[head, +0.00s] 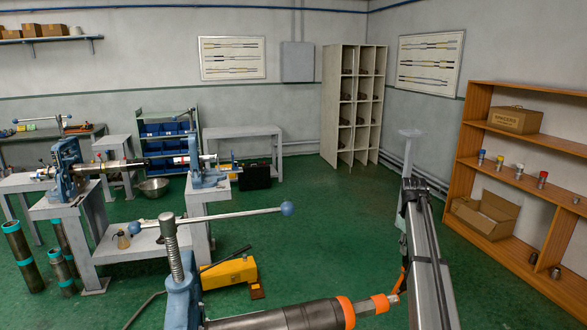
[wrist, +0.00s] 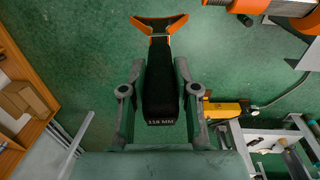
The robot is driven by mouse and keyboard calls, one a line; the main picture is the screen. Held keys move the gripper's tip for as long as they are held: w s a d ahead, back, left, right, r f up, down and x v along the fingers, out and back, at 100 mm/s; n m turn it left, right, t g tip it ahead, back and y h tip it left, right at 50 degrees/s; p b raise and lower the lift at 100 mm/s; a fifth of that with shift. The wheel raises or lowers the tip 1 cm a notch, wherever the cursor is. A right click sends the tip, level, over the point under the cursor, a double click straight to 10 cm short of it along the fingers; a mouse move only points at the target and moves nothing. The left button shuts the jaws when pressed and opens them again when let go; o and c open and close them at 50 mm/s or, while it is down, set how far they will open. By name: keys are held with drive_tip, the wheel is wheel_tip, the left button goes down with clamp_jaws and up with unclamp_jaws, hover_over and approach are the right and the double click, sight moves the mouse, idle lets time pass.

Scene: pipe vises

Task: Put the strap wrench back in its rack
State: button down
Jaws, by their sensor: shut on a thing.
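The strap wrench shows in the wrist view as a black handle (wrist: 161,90) marked with a size in MM, topped by an orange forked end (wrist: 165,22). My gripper (wrist: 159,72) has its two grey fingers on either side of the handle and is shut on it. The orange end points away, over the green floor. In the head view my arm rises at the lower right; the gripper and wrench cannot be made out clearly there. I cannot tell which thing is the wrench's rack.
A blue vise (head: 182,295) holds a dark pipe with orange bands (head: 300,314) just left of my arm. A yellow box (head: 229,273) sits on the floor. A wooden shelf (head: 469,130) stands at the right, a pale pigeonhole cabinet (head: 332,95) at the back.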

drive_tip(key=s+d+f+m, duration=0.2)
drive_tip(key=s+d+f, duration=0.1)
drive_tip(key=s+f, duration=0.8)
drive_tip(key=s+a, duration=0.4)
drive_tip(key=a, duration=0.4)
drive_tip(key=s+a+r+p, duration=0.1)
drive_tip(key=s+a, duration=0.3)
drive_tip(key=a, duration=0.5)
drive_tip(key=s+a+r+m, duration=0.1)
drive_tip(key=s+a, duration=0.3)
drive_tip(key=a, duration=0.5)
drive_tip(key=shift+s+p, duration=0.3)
drive_tip(key=c, duration=0.8)
unclamp_jaws()
drive_tip(key=r, duration=0.8)
drive_tip(key=a+r, duration=0.1)
drive_tip(key=r, duration=0.3)
drive_tip(key=shift+a, duration=0.1)
